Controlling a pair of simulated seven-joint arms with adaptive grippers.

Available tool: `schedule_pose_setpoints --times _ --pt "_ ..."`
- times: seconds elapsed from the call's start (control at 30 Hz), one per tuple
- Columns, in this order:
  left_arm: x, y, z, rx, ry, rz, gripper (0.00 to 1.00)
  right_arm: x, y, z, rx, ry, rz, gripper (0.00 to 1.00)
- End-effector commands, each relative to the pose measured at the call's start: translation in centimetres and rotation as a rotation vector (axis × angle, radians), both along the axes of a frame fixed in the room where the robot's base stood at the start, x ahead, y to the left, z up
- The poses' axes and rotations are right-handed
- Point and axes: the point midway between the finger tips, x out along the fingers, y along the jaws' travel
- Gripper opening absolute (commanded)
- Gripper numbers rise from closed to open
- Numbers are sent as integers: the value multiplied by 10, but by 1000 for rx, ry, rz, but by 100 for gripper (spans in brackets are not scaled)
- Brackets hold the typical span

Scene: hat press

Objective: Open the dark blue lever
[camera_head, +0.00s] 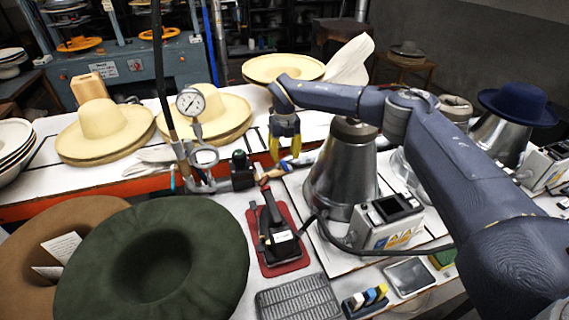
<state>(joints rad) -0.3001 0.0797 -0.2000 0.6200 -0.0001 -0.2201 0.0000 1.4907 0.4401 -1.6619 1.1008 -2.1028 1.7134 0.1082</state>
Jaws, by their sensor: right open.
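A small blue handle (286,168), likely the dark blue lever, sits at the pipe fitting near the middle of the bench, beside a brown-orange part (268,176). My right gripper (285,149) points down with its yellow fingers apart, just above the blue handle in the picture. It holds nothing that I can see. Whether the fingers touch the handle or stand around it, I cannot tell. My left gripper is not in view.
A metal cone (342,175) and a control box (388,221) stand right of the gripper. A pressure gauge (191,102) on a pipe stands left. Cream hats (102,130) lie behind; a large green hat (150,262) fills the front left. A black device on a red mat (284,267) lies below.

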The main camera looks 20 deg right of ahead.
Motion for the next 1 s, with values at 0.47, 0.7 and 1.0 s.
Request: schedule_pose_setpoints --times 0.47,0.7,1.0 --pt "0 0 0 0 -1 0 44 0 1 -37 1 0 1 38" --pt "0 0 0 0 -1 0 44 0 1 -38 1 0 1 38" --pt "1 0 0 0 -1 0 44 0 0 -38 1 0 1 15"
